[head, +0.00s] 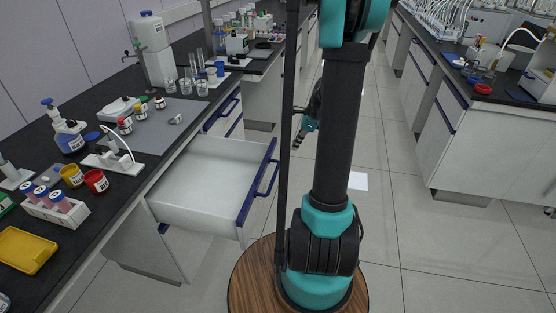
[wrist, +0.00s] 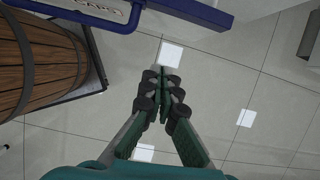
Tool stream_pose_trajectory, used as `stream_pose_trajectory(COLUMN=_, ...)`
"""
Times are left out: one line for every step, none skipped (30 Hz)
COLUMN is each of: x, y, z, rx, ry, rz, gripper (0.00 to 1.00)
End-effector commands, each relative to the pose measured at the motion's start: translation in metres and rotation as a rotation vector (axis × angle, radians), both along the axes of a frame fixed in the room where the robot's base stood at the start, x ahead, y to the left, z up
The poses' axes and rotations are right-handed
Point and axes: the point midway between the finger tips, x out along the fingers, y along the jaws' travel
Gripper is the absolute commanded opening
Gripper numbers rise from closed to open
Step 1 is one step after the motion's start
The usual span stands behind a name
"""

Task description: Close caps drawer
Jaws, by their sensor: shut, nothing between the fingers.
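The open drawer (head: 205,175) is white inside, with a dark blue front edge and a blue bar handle (head: 266,178), pulled out from under the left bench. It looks empty. Its blue front and handle also show at the top left of the wrist view (wrist: 190,10), with part of a label reading "caps" upside down. My gripper (wrist: 158,80) is shut and empty in the wrist view, over the floor and apart from the drawer front. In the head view my gripper (head: 297,142) is small, just right of the drawer handle, partly hidden by my arm and a dark pole.
The left bench (head: 95,235) carries bottles, a tube rack (head: 55,210), red and yellow cups and a yellow tray (head: 25,250). Another bench (head: 470,150) stands at the right. The tiled floor between them is clear.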

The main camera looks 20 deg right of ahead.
Motion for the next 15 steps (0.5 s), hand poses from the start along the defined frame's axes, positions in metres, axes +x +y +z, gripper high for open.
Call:
stream_pose_trajectory(x=0.003, y=-0.004, z=-0.002, rx=0.013, ry=0.011, rz=-0.032, gripper=0.00)
stream_pose_trajectory(x=0.004, y=-0.006, z=-0.003, rx=0.018, ry=0.016, rz=-0.046, gripper=0.00)
stream_pose_trajectory(x=0.006, y=-0.007, z=-0.004, rx=0.024, ry=0.021, rz=-0.059, gripper=0.00)
stream_pose_trajectory(x=0.006, y=-0.007, z=-0.006, rx=0.026, ry=0.023, rz=-0.064, gripper=0.00)
stream_pose_trajectory(x=0.007, y=-0.006, z=-0.007, rx=0.028, ry=0.024, rz=-0.067, gripper=0.00)
stream_pose_trajectory(x=0.007, y=-0.006, z=-0.010, rx=0.028, ry=0.025, rz=-0.069, gripper=0.00)
stream_pose_trajectory(x=0.008, y=-0.005, z=-0.012, rx=0.028, ry=0.025, rz=-0.069, gripper=0.00)
stream_pose_trajectory(x=0.008, y=-0.003, z=-0.015, rx=0.028, ry=0.025, rz=-0.068, gripper=0.00)
stream_pose_trajectory(x=0.009, y=-0.002, z=-0.020, rx=0.028, ry=0.025, rz=-0.067, gripper=0.00)
stream_pose_trajectory(x=0.010, y=0.000, z=-0.024, rx=0.028, ry=0.025, rz=-0.067, gripper=0.00)
stream_pose_trajectory(x=0.011, y=0.001, z=-0.029, rx=0.028, ry=0.025, rz=-0.067, gripper=0.00)
stream_pose_trajectory(x=0.012, y=0.003, z=-0.035, rx=0.028, ry=0.024, rz=-0.066, gripper=0.00)
stream_pose_trajectory(x=0.013, y=0.005, z=-0.040, rx=0.028, ry=0.024, rz=-0.066, gripper=0.00)
stream_pose_trajectory(x=0.014, y=0.007, z=-0.045, rx=0.028, ry=0.024, rz=-0.065, gripper=0.00)
stream_pose_trajectory(x=0.015, y=0.010, z=-0.051, rx=0.027, ry=0.024, rz=-0.064, gripper=0.00)
